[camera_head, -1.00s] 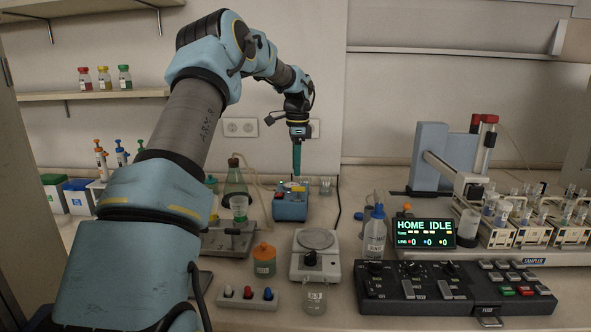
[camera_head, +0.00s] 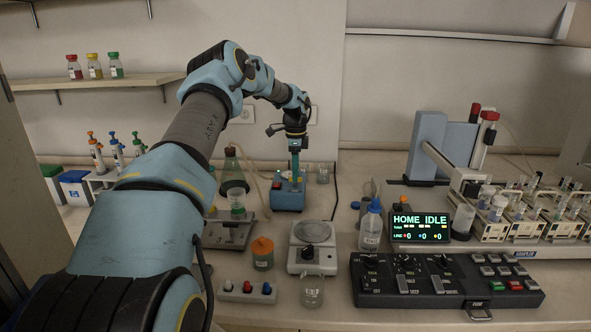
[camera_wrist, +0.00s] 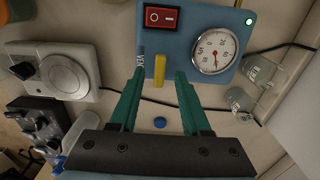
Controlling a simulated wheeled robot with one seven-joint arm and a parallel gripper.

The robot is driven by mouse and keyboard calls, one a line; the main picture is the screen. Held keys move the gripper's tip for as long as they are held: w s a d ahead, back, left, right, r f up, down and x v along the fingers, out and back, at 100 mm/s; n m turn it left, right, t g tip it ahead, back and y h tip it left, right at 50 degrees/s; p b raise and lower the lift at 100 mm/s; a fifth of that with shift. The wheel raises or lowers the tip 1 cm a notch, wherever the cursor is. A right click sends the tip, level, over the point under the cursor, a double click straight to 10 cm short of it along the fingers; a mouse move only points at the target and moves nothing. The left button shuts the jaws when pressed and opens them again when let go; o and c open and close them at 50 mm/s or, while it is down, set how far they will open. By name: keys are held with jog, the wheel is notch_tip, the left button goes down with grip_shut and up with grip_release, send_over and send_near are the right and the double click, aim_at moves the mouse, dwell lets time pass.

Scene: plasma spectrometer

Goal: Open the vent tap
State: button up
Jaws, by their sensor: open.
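The vent tap is a yellow bar handle (camera_wrist: 160,68) on the blue box (camera_wrist: 195,50), beside a "VENT" label. In the wrist view my gripper (camera_wrist: 161,78) is open, with one green fingertip on each side of the yellow handle and gaps visible between. I cannot tell how far down the fingers reach. In the head view my gripper (camera_head: 295,172) points down at the blue box (camera_head: 288,202), and the arm end hides part of the box and the tap.
The box also carries a red switch (camera_wrist: 164,17) and a round gauge (camera_wrist: 214,50). A hotplate-like device (camera_head: 312,246) stands in front, a flask (camera_head: 233,175) to the left and a small beaker (camera_head: 322,173) to the right. Wall and socket are behind.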

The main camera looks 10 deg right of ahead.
jog(key=shift+f, duration=0.55)
grip_shut()
